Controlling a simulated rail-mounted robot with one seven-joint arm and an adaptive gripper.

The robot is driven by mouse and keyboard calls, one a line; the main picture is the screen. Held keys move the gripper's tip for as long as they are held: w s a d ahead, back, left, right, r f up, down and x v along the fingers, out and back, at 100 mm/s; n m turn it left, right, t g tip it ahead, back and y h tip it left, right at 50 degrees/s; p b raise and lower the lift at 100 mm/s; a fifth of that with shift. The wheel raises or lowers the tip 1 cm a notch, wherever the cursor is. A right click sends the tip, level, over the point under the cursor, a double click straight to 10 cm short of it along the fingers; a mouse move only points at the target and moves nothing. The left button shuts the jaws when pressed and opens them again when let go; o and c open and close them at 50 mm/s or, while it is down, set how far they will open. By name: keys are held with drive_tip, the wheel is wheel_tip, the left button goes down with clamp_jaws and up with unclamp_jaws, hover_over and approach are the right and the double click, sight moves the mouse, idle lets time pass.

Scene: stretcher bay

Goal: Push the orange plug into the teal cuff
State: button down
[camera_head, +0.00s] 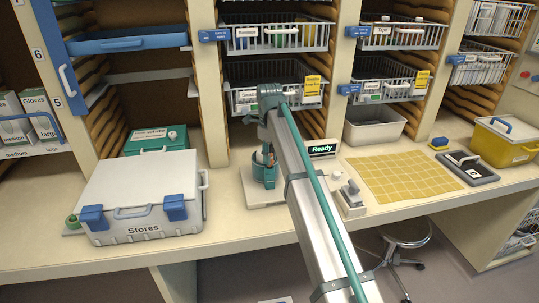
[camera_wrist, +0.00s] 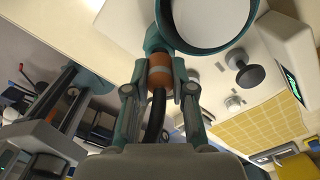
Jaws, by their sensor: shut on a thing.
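In the wrist view my gripper (camera_wrist: 158,88) is shut on the orange plug (camera_wrist: 159,70), with one finger on each side of it. A black hose (camera_wrist: 155,118) runs from the plug back toward my palm. The plug's far end meets the teal cuff (camera_wrist: 154,41), beside a large round opening with a teal rim. I cannot tell how deep the plug sits in the cuff. In the head view the teal cuff (camera_head: 264,174) stands on a pale base on the counter, and my arm reaches down to it. The fingers and plug are small and partly hidden there.
A white Stores box (camera_head: 140,190) stands on the counter at left. A small lever device (camera_head: 350,198) and a Ready display (camera_head: 322,149) are close to the right of the cuff. A yellow grid mat (camera_head: 400,178) lies farther right. Shelf baskets (camera_head: 275,95) hang behind my arm.

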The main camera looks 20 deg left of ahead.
drive_tip(key=shift+f, duration=0.8)
drive_tip(key=c, duration=0.9)
unclamp_jaws()
drive_tip(key=shift+r, duration=0.1)
